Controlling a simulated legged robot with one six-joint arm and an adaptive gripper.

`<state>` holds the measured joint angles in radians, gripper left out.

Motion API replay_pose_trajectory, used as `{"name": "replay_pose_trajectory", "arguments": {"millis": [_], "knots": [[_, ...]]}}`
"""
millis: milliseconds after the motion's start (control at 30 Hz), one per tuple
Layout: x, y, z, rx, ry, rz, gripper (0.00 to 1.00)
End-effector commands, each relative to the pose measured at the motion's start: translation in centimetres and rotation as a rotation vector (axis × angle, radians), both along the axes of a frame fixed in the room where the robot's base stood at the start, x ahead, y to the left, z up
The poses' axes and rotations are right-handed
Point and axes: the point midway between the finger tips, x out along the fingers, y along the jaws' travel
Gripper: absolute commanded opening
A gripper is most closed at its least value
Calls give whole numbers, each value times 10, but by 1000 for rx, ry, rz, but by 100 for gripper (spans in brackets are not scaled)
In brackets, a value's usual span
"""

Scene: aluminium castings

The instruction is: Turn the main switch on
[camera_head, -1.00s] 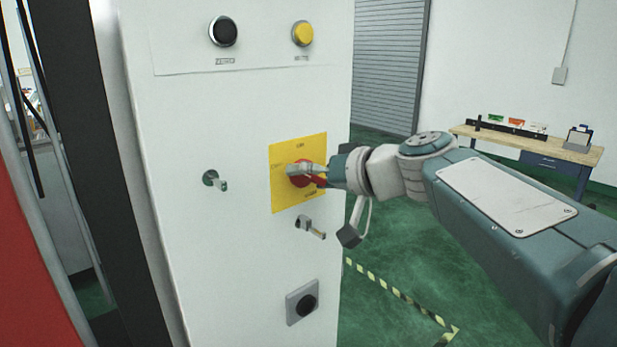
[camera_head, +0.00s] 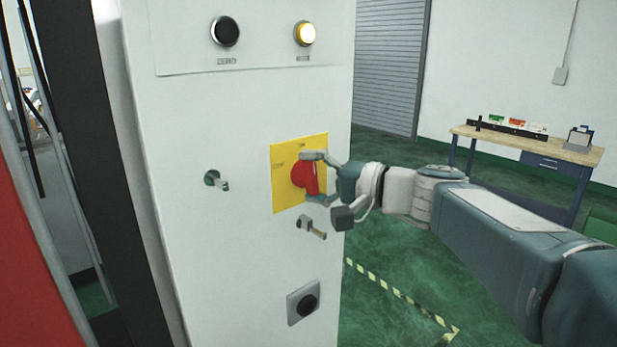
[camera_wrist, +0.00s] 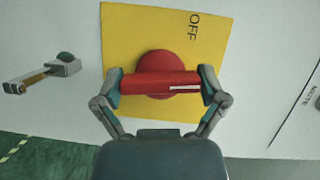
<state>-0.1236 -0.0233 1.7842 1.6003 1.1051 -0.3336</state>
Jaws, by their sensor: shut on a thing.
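The main switch is a red rotary knob (camera_head: 304,178) on a yellow plate (camera_head: 283,200) on the front of a white cabinet. In the head view its handle stands about upright. In the wrist view the red handle (camera_wrist: 160,84) lies across the picture, with a white mark near its right end and "OFF" on the plate (camera_wrist: 215,40) above. My gripper (camera_head: 320,177) is shut on the handle, one finger above and one below; in the wrist view its fingers (camera_wrist: 160,88) press both ends. Most of the plate's lettering is hidden or too small to read.
A small lever (camera_head: 311,228) sits just below the plate, a key-like part (camera_head: 215,181) to the left, a black round fitting (camera_head: 304,304) lower down.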

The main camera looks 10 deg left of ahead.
Motion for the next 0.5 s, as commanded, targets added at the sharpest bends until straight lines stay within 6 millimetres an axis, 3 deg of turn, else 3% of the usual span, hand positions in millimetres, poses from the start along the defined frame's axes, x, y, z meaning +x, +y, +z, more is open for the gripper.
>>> {"name": "replay_pose_trajectory", "arguments": {"millis": [500], "knots": [[1, -1, -5, 109, 139, -4, 44]]}}
